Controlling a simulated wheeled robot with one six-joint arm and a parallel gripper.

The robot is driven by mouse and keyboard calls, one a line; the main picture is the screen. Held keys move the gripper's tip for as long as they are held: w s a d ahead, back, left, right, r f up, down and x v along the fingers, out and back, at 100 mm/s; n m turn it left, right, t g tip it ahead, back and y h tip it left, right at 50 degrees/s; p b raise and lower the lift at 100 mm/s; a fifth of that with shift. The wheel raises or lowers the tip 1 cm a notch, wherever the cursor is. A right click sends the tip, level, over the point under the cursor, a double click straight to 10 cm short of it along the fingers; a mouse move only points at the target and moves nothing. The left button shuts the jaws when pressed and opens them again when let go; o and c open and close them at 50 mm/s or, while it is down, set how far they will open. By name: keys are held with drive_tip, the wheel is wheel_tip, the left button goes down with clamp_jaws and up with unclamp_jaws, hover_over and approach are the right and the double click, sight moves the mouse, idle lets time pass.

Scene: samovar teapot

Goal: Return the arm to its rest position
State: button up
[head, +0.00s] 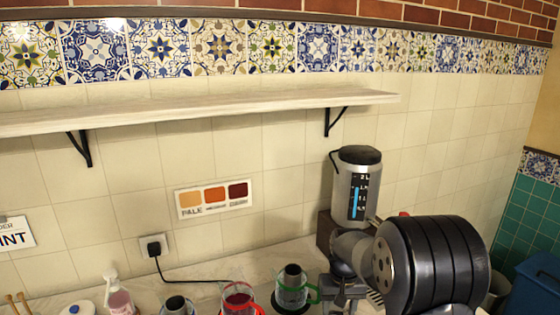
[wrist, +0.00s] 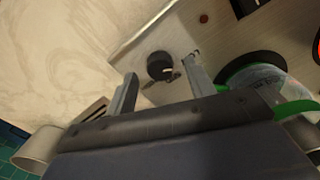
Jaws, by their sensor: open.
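My arm (head: 430,265) shows at the lower right of the head view, in front of the samovar (head: 358,183) and covering part of its lower body. The samovar is a metal cylinder with a dark lid and a blue level gauge. In the wrist view my gripper (wrist: 161,69) is open, with its two grey fingers apart. Nothing is held between them. A small dark round part (wrist: 160,66) shows beyond the fingertips; I cannot tell its distance.
A red-trimmed vessel (head: 239,298) and a pink bottle (head: 119,300) stand further left. A shelf (head: 210,106) juts from the wall above.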

drive_tip(key=shift+f, duration=0.7)
drive_tip(key=m, duration=0.5)
drive_tip(key=shift+r+m, duration=0.1)
drive_tip(key=shift+m, duration=0.3)
drive_tip(key=m+p, duration=0.1)
drive_tip(key=m, duration=0.5)
wheel_tip(320, 180, up, 11)
drive_tip(key=shift+b, duration=0.3)
drive_tip(key=shift+s+f, duration=0.1)
drive_tip(key=shift+f, duration=0.1)
